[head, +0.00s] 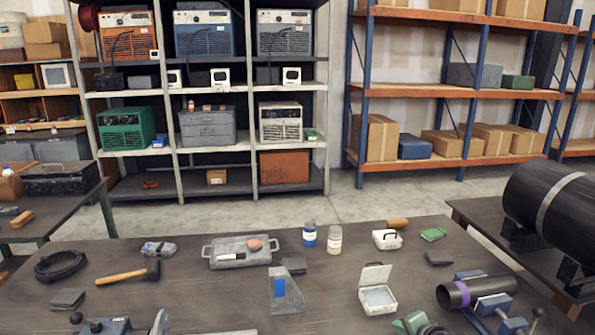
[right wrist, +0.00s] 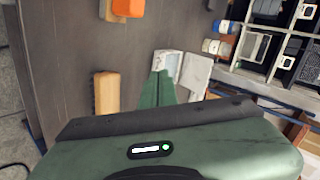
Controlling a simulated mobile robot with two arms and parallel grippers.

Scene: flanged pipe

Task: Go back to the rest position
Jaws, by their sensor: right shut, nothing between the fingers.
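My right gripper (head: 408,325) shows as a green shape at the bottom edge of the head view, right of centre, just below the open white box (head: 377,299). In the right wrist view its green fingers (right wrist: 160,88) are together, with nothing held between them. My left gripper is not in the head view. A dark pipe with a purple band (head: 463,293) lies in blue clamps (head: 492,306) to the right of my right gripper.
The dark workbench (head: 210,290) holds a hammer (head: 125,274), a grey tray (head: 240,261), an angled block (head: 286,300), two small bottles (head: 334,240) and a coiled cable (head: 60,265). A large black pipe (head: 555,212) lies on the table at right. Shelves stand behind.

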